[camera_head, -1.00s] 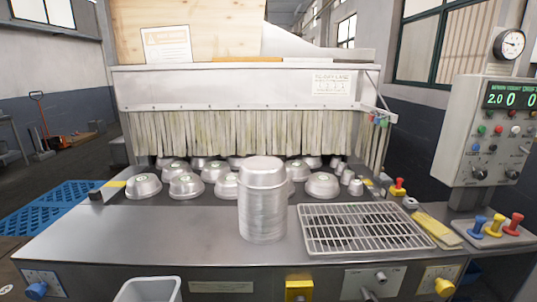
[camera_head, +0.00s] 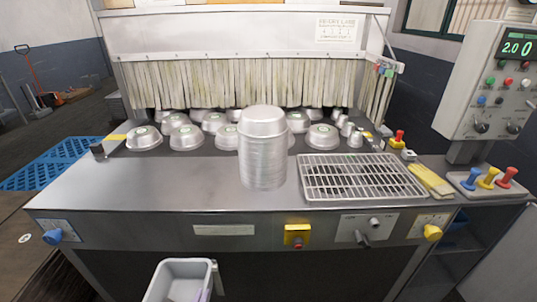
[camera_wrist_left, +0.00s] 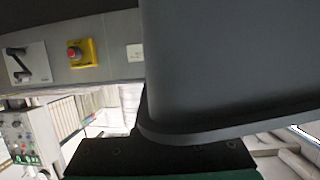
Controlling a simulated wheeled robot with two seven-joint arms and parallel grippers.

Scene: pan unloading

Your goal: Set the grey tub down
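The grey tub (camera_head: 163,283) is at the bottom edge of the head view, in front of the bench, and its lower part is cut off. My left gripper (camera_head: 214,281) is at the tub's right wall, with a small dark part showing there. In the left wrist view the tub (camera_wrist_left: 230,60) fills the upper right, its rim against the dark gripper body; the gripper appears shut on the rim, fingertips largely hidden. My right gripper is not in view.
The steel bench (camera_head: 110,190) carries a tall stack of pans (camera_head: 263,160), a wire rack (camera_head: 360,178) and several upturned pans behind. A yellow box with a red button (camera_head: 297,236) sticks out of its front. Bare bench top lies left of the stack.

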